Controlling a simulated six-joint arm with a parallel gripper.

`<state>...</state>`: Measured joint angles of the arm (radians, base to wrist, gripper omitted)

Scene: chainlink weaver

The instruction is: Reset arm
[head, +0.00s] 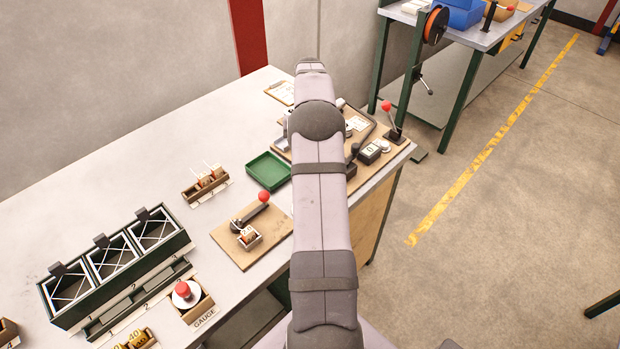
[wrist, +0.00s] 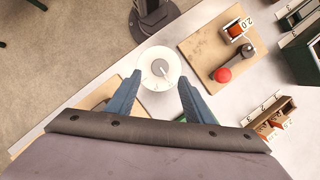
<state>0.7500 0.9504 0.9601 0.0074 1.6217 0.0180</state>
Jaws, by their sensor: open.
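My gripper (wrist: 160,79) shows in the wrist view with its two blue fingers spread apart. A white round disc with a small mark at its centre (wrist: 158,69) appears between and just beyond the fingertips; I cannot tell how far below them it lies. In the head view my arm reaches away over the right part of the workbench (head: 130,150), and it hides the gripper. A dark base or post (wrist: 152,18) stands past the disc in the wrist view.
A wooden board (head: 223,236) carries a red-knobbed lever (head: 262,199). Left of it are a dark green three-bay fixture (head: 115,262) and a gauge box (head: 196,308). A green tray (head: 268,172) and a red-knobbed control (head: 388,108) are near my arm. The bench's back left is clear.

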